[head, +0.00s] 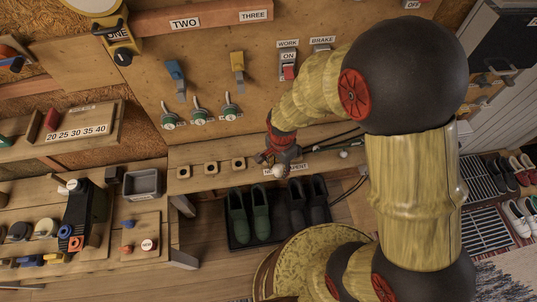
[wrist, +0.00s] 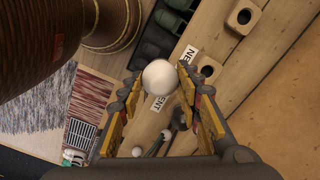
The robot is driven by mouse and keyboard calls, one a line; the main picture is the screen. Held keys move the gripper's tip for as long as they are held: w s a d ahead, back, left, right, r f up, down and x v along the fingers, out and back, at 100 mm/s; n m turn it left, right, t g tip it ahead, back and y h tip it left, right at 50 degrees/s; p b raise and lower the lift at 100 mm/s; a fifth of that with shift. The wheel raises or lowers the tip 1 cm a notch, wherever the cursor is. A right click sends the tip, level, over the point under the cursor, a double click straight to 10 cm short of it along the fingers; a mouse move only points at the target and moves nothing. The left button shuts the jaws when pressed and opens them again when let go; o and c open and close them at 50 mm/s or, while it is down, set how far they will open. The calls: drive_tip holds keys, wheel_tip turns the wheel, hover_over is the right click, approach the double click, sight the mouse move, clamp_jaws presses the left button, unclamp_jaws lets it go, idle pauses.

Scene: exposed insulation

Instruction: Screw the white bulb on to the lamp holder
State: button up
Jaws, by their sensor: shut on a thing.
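The round white bulb (wrist: 160,76) sits between the fingertips of my gripper (wrist: 159,72) in the wrist view, and the fingers are shut on it. In the head view my gripper (head: 281,158) is above the wooden shelf, with the bulb (head: 279,171) at its lower end beside the SPENT label. Several wooden blocks with dark round holes stand on the shelf to the left, such as the block (head: 238,164). One block (wrist: 243,17) also shows in the wrist view. I cannot tell which thing is the lamp holder.
Small white round things lie by the dark cables, one of them (head: 343,154) right of my gripper. Green shoes (head: 248,216) and black shoes stand below the shelf. Switches and levers (head: 229,108) stick out of the panel above. A grey bin (head: 143,184) stands left.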

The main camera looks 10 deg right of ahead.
drive_tip(key=s, duration=0.2)
drive_tip(key=s+d+p, duration=0.1)
drive_tip(key=s, duration=0.2)
drive_tip(key=shift+s, duration=0.3)
drive_tip(key=shift+d, duration=0.1)
drive_tip(key=w+a+r+b, duration=0.2)
drive_tip(key=w+a, duration=0.1)
drive_tip(key=w, duration=1.2)
drive_tip(key=shift+w, duration=0.35)
drive_tip(key=shift+a, duration=0.1)
drive_tip(key=shift+f+b, duration=1.8)
drive_tip(key=shift+f, duration=1.15)
